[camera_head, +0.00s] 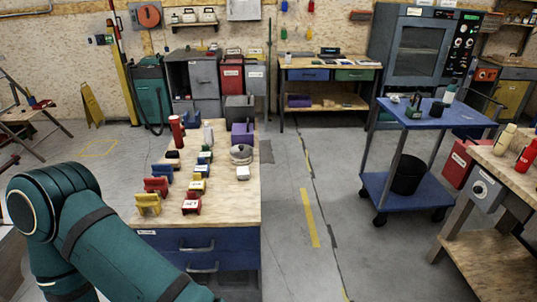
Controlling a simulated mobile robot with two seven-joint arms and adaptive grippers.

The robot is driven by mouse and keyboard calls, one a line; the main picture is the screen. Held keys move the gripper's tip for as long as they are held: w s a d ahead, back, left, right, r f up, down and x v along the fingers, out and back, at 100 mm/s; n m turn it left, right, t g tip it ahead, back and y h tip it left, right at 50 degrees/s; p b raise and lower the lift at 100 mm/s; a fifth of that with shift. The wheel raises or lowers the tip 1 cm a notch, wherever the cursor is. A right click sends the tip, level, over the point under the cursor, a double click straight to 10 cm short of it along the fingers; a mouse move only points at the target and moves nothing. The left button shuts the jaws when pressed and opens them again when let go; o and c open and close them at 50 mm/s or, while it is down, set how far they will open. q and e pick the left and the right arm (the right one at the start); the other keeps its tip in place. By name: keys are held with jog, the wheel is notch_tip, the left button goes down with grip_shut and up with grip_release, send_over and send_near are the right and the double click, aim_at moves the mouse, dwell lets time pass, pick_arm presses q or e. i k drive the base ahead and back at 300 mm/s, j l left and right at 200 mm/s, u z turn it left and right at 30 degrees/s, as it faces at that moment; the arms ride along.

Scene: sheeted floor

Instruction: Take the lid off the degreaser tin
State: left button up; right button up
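I cannot tell which container is the degreaser tin, as labels are too small to read. A squat grey round object (240,154) sits on the wooden-topped bench (232,205) in front of me. A red cylindrical container (177,130) stands at that bench's far left. On the right-hand bench stand a cream bottle (504,141) and a red bottle (526,156). My teal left arm fills the lower left, and its gripper is out of frame. My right arm and gripper are not in view.
Several red, yellow, blue and green holders stand on the front bench's left half. A blue trolley (438,187) with a black bucket (407,174) stands to the right. Grey floor between bench and trolley is clear. Cabinets, a table and an oven line the back wall.

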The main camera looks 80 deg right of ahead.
aim_at(242, 150)
jog(key=z, duration=2.5)
jog(key=l+u, duration=0.1)
jog(key=u, duration=1.5)
jog(key=k+l+u, duration=0.1)
jog(key=l+u, duration=0.25)
jog(key=k+l+u, duration=0.15)
jog(key=l+u, duration=0.2)
jog(key=l, duration=0.15)
jog(key=k+l+u, duration=0.15)
jog(key=l+u, duration=0.15)
jog(key=u, duration=0.15)
jog(key=k+l+u, duration=0.15)
jog(key=u, duration=0.35)
jog(key=k+l+u, duration=0.2)
jog(key=u, duration=0.25)
jog(key=k+l+u, duration=0.1)
jog(key=k+u, duration=0.15)
jog(key=u, duration=0.2)
jog(key=k+u, duration=0.25)
jog(key=u, duration=0.2)
jog(key=k+l+u, duration=0.15)
jog(key=k+u, duration=0.55)
jog(key=k+l, duration=0.05)
jog(key=k, duration=0.05)
